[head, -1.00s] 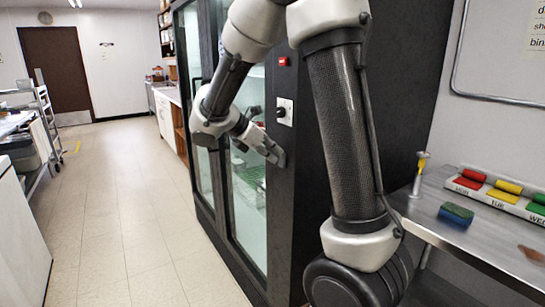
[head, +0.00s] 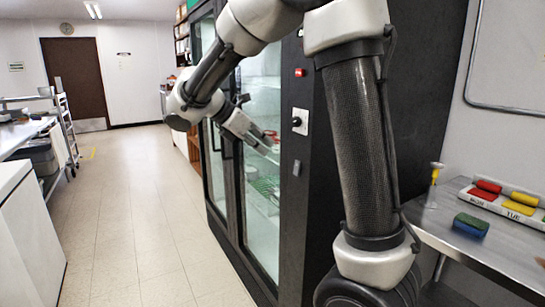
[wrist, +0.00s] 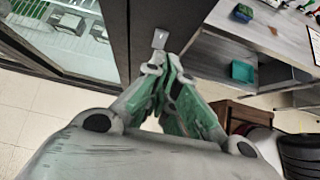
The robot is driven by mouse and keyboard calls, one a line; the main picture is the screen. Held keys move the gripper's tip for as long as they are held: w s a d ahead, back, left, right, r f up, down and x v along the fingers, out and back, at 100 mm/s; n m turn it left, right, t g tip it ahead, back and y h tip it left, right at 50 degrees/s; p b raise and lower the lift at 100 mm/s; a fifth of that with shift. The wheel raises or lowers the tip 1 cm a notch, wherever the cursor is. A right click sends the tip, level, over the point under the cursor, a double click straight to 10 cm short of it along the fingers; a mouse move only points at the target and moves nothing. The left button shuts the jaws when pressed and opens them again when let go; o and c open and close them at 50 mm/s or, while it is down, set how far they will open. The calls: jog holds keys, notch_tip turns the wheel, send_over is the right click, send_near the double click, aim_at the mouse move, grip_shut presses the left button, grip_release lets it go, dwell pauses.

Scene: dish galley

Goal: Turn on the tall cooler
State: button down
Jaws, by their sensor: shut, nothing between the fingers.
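The tall cooler (head: 325,185) is a black cabinet with glass doors, in the middle of the head view. The knob's setting is too small to tell. My gripper (head: 270,147) is shut and empty, left of and a little below the knob, apart from it. In the wrist view its closed fingertips (wrist: 171,62) point towards a small light plate (wrist: 160,38) on the dark frame.
A steel table (head: 480,245) on the right holds a blue-green sponge (head: 471,225), a yellow-topped item (head: 435,180) and a tray of coloured blocks. The tiled aisle (head: 130,210) on the left is clear. A rack trolley (head: 66,125) and white counter stand along the far left.

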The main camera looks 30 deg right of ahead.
jog(key=shift+v, duration=1.1)
jog(key=shift+d+r, duration=0.1)
jog(key=shift+r, duration=0.05)
jog(key=s+a+f+m+y, duration=0.1)
jog(key=s+f+m+y, duration=0.4)
jog(key=s+f+m, duration=0.3)
jog(key=s+d+r+m+t+y, duration=0.1)
jog(key=s+d+m+t+y, duration=0.1)
jog(key=s+m, duration=0.3)
jog(key=s+d+r+m+t+y, duration=0.2)
jog(key=s+m, duration=0.3)
jog(key=s, duration=0.5)
jog(key=shift+s+y, duration=0.3)
jog(key=shift+s, duration=0.05)
